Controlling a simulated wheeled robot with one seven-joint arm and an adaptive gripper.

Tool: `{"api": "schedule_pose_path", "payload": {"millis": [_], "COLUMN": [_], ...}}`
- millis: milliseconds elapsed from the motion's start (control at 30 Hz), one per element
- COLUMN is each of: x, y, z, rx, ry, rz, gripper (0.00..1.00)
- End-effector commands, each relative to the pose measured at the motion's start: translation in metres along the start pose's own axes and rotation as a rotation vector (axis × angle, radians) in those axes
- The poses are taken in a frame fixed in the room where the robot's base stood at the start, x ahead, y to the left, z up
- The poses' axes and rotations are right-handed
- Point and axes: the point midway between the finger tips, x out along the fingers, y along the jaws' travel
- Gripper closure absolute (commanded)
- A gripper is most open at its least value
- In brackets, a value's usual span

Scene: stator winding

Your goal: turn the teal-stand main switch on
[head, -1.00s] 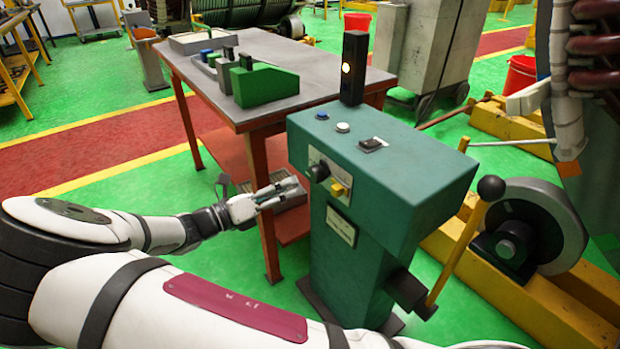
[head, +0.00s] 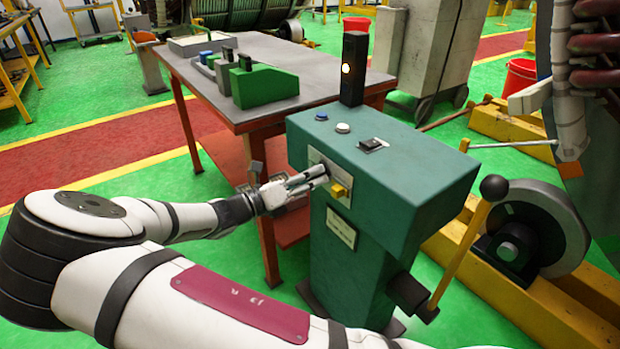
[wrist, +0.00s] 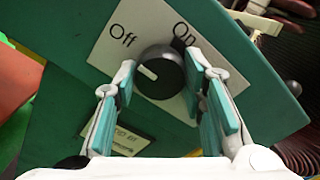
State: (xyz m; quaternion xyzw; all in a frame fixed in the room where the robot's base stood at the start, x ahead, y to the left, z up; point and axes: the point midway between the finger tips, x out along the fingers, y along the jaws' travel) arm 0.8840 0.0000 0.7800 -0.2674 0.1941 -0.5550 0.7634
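The teal stand (head: 400,185) stands in the middle of the head view. Its black rotary main switch (wrist: 161,72) is centred in the wrist view on a plate (wrist: 105,55) marked "Off" and "On". The white pointer mark on the knob points up and left, towards "Off". My gripper (head: 322,174) is at the stand's front face and hides the knob in the head view. In the wrist view, my gripper (wrist: 160,92) is open, with one finger on each side of the knob. A small gap shows at the left finger; contact at the right finger is unclear.
A yellow switch (head: 341,188) sits just beside the knob. A blue button (head: 321,115), a white button (head: 343,128) and a black rocker (head: 371,144) are on top. A lever (head: 465,240) is at right, a table (head: 290,95) at left.

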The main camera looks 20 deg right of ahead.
Motion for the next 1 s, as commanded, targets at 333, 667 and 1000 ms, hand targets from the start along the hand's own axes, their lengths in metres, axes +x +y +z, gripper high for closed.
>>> {"api": "schedule_pose_path", "payload": {"millis": [333,667,1000], "x": [0.0000,-0.0002,-0.0003], "y": [0.0000,-0.0012,-0.0011], "z": [0.0002,0.0013,0.0013], "rx": [0.012,0.167,0.477], "ry": [0.000,0.000,0.000], "rz": [0.001,0.002,0.002], "gripper": [0.90,0.90,0.90]}}
